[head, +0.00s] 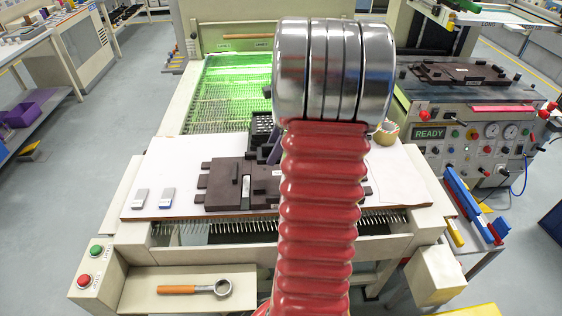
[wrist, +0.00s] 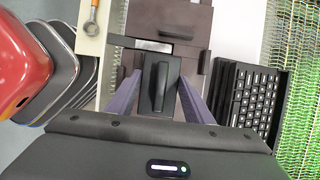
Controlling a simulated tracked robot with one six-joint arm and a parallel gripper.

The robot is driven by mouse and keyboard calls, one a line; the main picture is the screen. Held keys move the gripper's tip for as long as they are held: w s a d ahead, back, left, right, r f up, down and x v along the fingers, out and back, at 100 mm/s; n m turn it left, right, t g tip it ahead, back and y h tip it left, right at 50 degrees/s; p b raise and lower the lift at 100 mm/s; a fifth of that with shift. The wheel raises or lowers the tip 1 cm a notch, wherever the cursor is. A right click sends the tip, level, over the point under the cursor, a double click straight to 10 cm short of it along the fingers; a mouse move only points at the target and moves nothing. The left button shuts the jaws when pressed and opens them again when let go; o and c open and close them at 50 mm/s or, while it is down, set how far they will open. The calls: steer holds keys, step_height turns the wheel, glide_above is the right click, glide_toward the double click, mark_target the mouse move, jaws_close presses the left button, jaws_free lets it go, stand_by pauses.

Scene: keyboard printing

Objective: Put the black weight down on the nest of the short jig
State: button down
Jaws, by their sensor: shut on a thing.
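In the wrist view, the two purple fingers of my gripper (wrist: 158,78) are shut on the black weight (wrist: 172,72), a dark block with a raised bar on top. Dark brown jig parts (wrist: 182,22) lie directly beyond the weight. I cannot tell whether the weight touches them. In the head view, the dark brown jig (head: 225,185) lies on the white board, with blocks sticking out at its sides. My red arm hides its right part, the weight and most of my gripper; only a bit of purple finger shows. The nest is not clearly visible.
A black keyboard (wrist: 255,98) lies beside the weight, near the green-lit mesh belt (head: 222,90). A tape roll (head: 386,134) is at the right. An orange-handled tool (head: 190,289) lies on the front shelf.

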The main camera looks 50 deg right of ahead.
steer(key=shift+f, duration=2.85)
steer(key=shift+f, duration=1.85)
steer(key=shift+f, duration=0.1)
steer(key=c, duration=0.9)
jaws_free()
steer(key=v, duration=1.2)
